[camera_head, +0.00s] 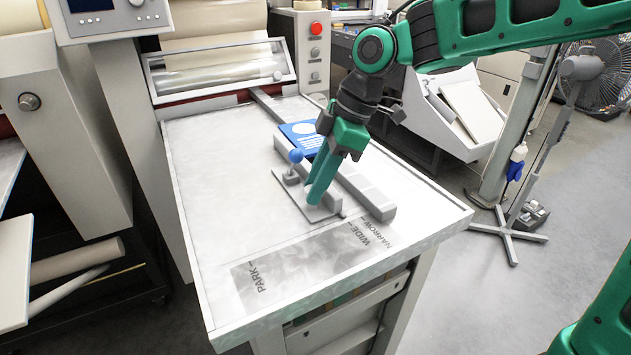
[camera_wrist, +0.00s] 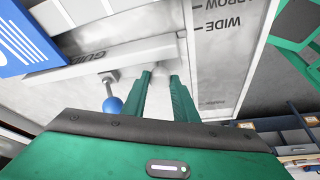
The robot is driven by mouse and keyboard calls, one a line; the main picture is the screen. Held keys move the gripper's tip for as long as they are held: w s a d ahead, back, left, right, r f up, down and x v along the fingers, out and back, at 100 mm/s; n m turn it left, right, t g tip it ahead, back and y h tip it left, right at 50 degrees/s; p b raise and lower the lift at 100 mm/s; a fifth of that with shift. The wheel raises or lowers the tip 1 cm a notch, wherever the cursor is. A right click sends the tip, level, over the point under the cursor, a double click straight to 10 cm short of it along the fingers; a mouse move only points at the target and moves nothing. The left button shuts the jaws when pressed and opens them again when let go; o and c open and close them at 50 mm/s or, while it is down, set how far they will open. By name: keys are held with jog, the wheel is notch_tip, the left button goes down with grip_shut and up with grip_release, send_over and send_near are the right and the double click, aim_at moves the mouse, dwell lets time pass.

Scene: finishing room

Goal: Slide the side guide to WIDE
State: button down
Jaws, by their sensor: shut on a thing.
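The side guide (camera_wrist: 130,68) is a pale grey bar marked GUIDE, lying on the table top; it also shows in the head view (camera_head: 279,143). A flat plate with a blue ball-topped lever (camera_head: 296,156) is beside it; the ball also shows in the wrist view (camera_wrist: 112,106). My gripper (camera_head: 317,198) reaches down and is shut on the guide's grey handle (camera_wrist: 160,76), mostly hidden between the fingers. The scale (camera_head: 310,262) reads PARK, WIDE and NARROW. In the wrist view the guide's end is close to the WIDE tick, a little on the PARK side; exact alignment is unclear.
A roller under a clear cover (camera_head: 222,70) is at the table's back. The table top (camera_head: 205,190) is clear on the left. A fan (camera_head: 590,72) stands at right.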

jog(key=c, duration=1.4)
grip_release()
jog(key=shift+w+r, duration=0.1)
jog(key=shift+w, duration=0.1)
jog(key=shift+c, duration=0.2)
jog(key=shift+s, duration=0.1)
jog(key=v, duration=1)
jog(key=shift+d+r, duration=0.2)
jog(key=shift+r, duration=0.05)
